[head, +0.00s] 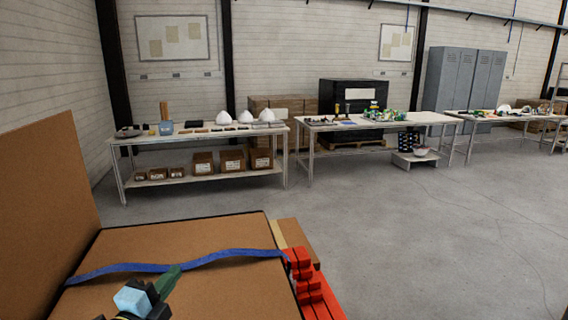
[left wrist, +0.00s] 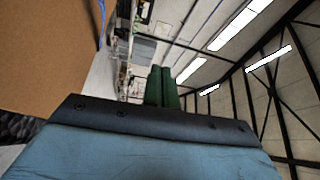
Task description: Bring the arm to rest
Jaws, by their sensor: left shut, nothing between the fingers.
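My left gripper (head: 172,277) shows at the bottom left of the head view, in front of the brown panel. Its green fingers are together with nothing between them. In the left wrist view the two green fingers (left wrist: 162,88) lie side by side and point up toward the ceiling lights and the far wall. They appear clear of any object. My right gripper is not in view.
A brown board surface (head: 180,245) with a blue strap (head: 190,264) and an upright brown panel (head: 45,200) is close by. Red stepped pieces (head: 310,280) stand at its right edge. White workbenches (head: 205,138) with white shells (head: 227,118) are far off. Grey floor (head: 420,240) is clear.

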